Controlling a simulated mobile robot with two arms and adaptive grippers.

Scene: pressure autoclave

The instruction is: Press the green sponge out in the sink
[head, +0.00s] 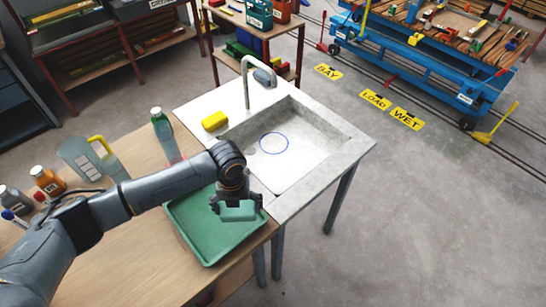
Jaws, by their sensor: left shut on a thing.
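My left gripper (238,203) is shut on a green sponge (237,213), a small block between its fingertips. It is over the green tray (208,256), left of and nearer than the sink; whether the sponge touches the tray I cannot tell. The pale sink (310,150) has a grey, square-cornered basin with a blue ring (274,143) marked on its floor. The basin looks empty. A curved tap (246,82) rises at its back edge. My right gripper is not in view.
A yellow sponge (214,121) lies on the sink's left ledge. A green bottle (161,126), a clear jug (108,157) and an orange-brown bottle (47,180) stand on the wooden bench (110,270). A blue cart (430,55) stands at the back right. The floor right of the sink is clear.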

